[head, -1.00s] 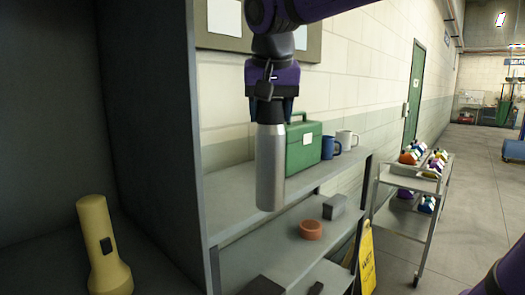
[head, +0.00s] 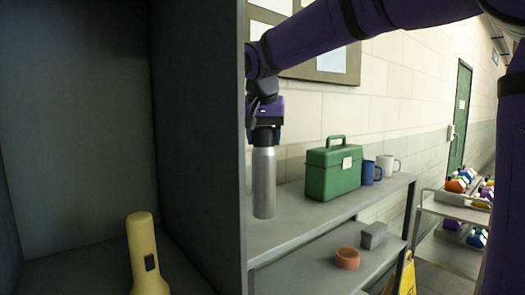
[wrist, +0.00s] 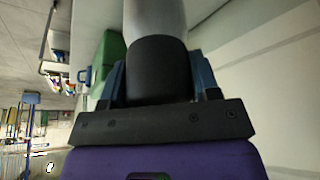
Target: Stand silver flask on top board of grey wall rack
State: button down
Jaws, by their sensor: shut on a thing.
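The silver flask (head: 264,183) is upright, with a dark cap at its top. My gripper (head: 264,136) is shut on that cap from above. In the wrist view my gripper (wrist: 163,85) has one finger on each side of the black cap, and the silver body of the flask (wrist: 155,17) extends beyond it. The grey wall rack's top board (head: 290,215) lies under the flask, near the board's left end. The flask's base appears at or just above the board; I cannot tell whether it touches.
A green box (head: 333,172), a blue mug (head: 371,172) and a white mug (head: 388,165) stand right of the flask on the top board. A tall grey panel (head: 205,130) is close on the left. A yellow flashlight (head: 146,255) stands in the cabinet.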

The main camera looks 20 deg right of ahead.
aim_at(262, 151)
jog(key=shift+w+a+f, duration=0.1)
jog(key=shift+w+f, duration=0.1)
jog(key=shift+w, duration=0.15)
jog(key=shift+f, duration=1.8)
jog(key=shift+c, duration=1.8)
grip_release()
jog(key=shift+r, duration=0.1)
jog(key=v, duration=1.2)
jog(key=s+d+f+n+y, duration=0.1)
jog(key=s+d+f, duration=0.3)
jog(key=s+f, duration=0.6)
jog(key=s+d+f+n+t+y, duration=0.1)
jog(key=s+d+f+n, duration=0.3)
jog(key=s+f, duration=0.6)
jog(key=s, duration=0.6)
jog(key=shift+d, duration=0.2)
